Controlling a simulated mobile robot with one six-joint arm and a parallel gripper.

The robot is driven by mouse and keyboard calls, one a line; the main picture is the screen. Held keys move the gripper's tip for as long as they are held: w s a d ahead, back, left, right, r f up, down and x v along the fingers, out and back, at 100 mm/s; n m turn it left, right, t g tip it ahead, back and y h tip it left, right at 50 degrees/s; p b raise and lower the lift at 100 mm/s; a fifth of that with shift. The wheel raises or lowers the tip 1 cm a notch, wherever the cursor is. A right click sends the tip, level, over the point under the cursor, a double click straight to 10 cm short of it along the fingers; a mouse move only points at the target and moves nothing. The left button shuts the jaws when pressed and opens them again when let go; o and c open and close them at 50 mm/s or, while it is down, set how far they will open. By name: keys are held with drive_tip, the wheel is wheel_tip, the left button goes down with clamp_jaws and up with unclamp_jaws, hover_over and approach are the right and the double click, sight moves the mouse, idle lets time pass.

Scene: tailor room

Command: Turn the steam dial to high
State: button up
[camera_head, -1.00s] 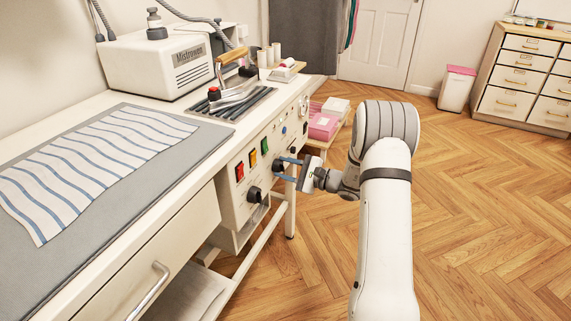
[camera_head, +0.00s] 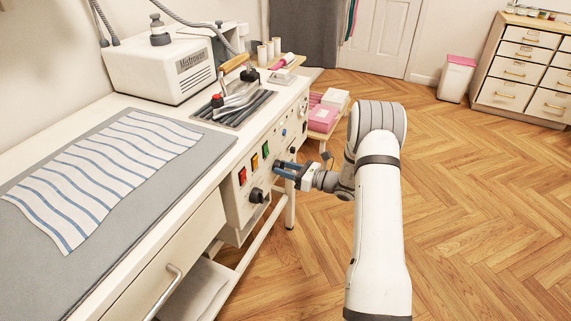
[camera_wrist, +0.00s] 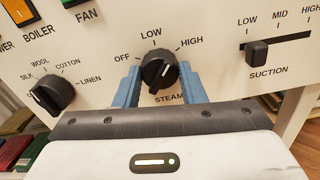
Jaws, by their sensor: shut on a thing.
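The steam dial (camera_wrist: 159,74) is a black round knob on the white panel, with LOW above it, OFF to its left and HIGH to its upper right. Its white mark seems to point up and right, between LOW and HIGH. My gripper (camera_wrist: 160,84) has one blue finger on each side of the dial and is shut on it. In the head view my gripper (camera_head: 279,168) reaches the panel from the right; the dial is hidden there behind the fingers.
The fabric dial (camera_wrist: 52,93) is left of the steam dial, and the suction slider (camera_wrist: 257,54) is right. Coloured switches (camera_head: 254,161) sit on the panel. Pink and white boxes (camera_head: 325,112) stand beyond my gripper. The floor at right is clear.

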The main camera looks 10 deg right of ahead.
drive_tip(key=shift+a+m+p, duration=0.1)
drive_tip(key=shift+m+p, duration=1.1)
drive_tip(key=shift+m, duration=0.9)
drive_tip(key=o, duration=1)
drive_tip(key=v, duration=0.8)
drive_tip(key=shift+w, duration=0.1)
